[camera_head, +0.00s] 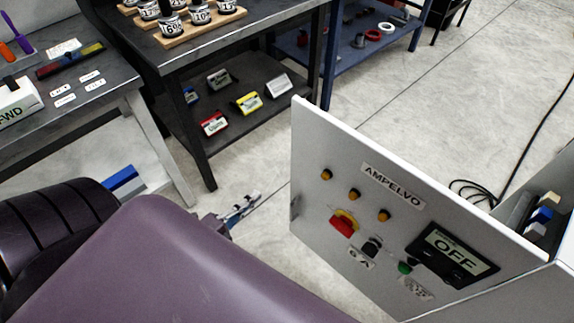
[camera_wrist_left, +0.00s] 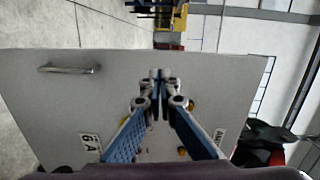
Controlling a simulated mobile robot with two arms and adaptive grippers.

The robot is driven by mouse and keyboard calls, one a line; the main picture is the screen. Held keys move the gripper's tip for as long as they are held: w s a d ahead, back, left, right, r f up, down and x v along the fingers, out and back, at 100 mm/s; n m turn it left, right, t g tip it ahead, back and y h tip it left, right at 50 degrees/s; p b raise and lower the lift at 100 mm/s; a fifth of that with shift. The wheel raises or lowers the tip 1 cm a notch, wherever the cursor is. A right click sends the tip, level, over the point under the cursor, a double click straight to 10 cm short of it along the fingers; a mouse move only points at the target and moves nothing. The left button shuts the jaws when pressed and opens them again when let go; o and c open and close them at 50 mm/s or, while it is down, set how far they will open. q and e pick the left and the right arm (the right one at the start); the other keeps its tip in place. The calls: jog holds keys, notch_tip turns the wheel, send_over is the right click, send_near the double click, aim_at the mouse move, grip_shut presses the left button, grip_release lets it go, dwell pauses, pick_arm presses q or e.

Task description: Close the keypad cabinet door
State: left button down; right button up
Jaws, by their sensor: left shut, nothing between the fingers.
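The keypad cabinet door (camera_head: 320,150) is a pale grey panel labelled AMPELVO, standing open on the right in the head view. It carries orange buttons, a red-and-yellow switch (camera_head: 344,222), a green button and a display reading OFF (camera_head: 445,250). The cabinet (camera_head: 545,295) is partly visible at the right edge. My left gripper (camera_head: 255,199) is shut and empty, left of the door's free edge with floor showing between. In the left wrist view, the shut fingertips (camera_wrist_left: 161,76) show in front of the door (camera_wrist_left: 230,85), whose metal handle (camera_wrist_left: 70,69) is at left. My right gripper is out of view.
A dark shelf table (camera_head: 260,75) with numbered cups and small boxes stands behind. A grey workbench (camera_head: 100,85) is at left and a blue bench (camera_head: 335,60) at the back. A black cable (camera_head: 525,165) lies behind the door. Open floor lies between.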

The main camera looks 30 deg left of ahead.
pick_arm(q)
jog(key=r+m, duration=0.1)
jog(key=r, duration=0.1)
jog(key=b, duration=0.2)
send_near(293, 159)
jog(key=shift+h, duration=0.3)
jog(key=w, duration=0.4)
jog(key=w+d, duration=0.1)
jog(key=w, duration=0.1)
jog(key=shift+w+f, duration=0.1)
jog(key=shift+f, duration=0.1)
jog(key=shift+w+d, duration=0.1)
jog(key=shift+w, duration=0.3)
jog(key=shift+r, duration=0.1)
